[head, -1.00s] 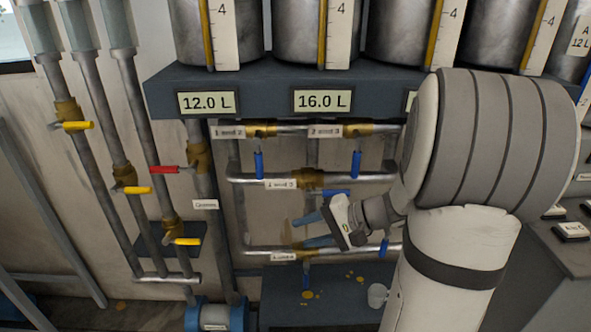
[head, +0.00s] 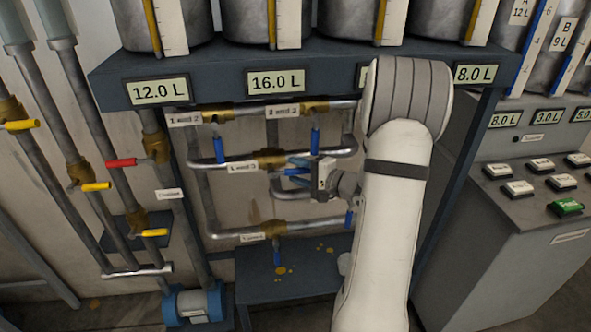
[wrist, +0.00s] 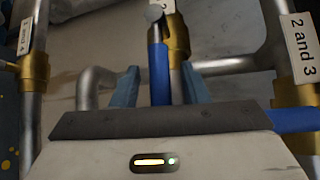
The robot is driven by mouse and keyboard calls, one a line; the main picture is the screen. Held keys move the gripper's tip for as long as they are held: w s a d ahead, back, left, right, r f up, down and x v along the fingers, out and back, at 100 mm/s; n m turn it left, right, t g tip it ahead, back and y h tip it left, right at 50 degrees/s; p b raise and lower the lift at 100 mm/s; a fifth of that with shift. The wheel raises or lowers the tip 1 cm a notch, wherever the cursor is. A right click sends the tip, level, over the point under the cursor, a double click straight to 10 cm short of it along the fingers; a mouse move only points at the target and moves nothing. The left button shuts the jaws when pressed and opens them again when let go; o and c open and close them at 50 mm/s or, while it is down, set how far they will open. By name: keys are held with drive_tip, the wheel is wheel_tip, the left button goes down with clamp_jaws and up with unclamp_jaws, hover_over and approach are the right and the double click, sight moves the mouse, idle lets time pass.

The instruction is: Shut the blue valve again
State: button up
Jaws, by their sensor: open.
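The brass valve labelled "1 and 3" (head: 272,161) sits on the middle pipe in the head view. In the wrist view its blue lever (wrist: 158,74) stands between my two blue fingers, with gaps on both sides. The lever looks in line with its pipe. My gripper (wrist: 160,70) is open around the lever; in the head view my gripper (head: 291,171) is just right of the valve body. My fingers partly hide the lever there.
Blue levers hang down at the "1 and 2" valve (head: 219,150) and the "2 and 3" valve (head: 315,140). Another blue-levered valve (head: 277,240) is on the lower pipe. Yellow and red levers are on the left pipes. A button console (head: 500,235) stands right.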

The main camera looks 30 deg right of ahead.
drive_tip(key=shift+w+a, duration=0.1)
drive_tip(key=shift+w, duration=0.05)
drive_tip(key=shift+c, duration=0.3)
clamp_jaws()
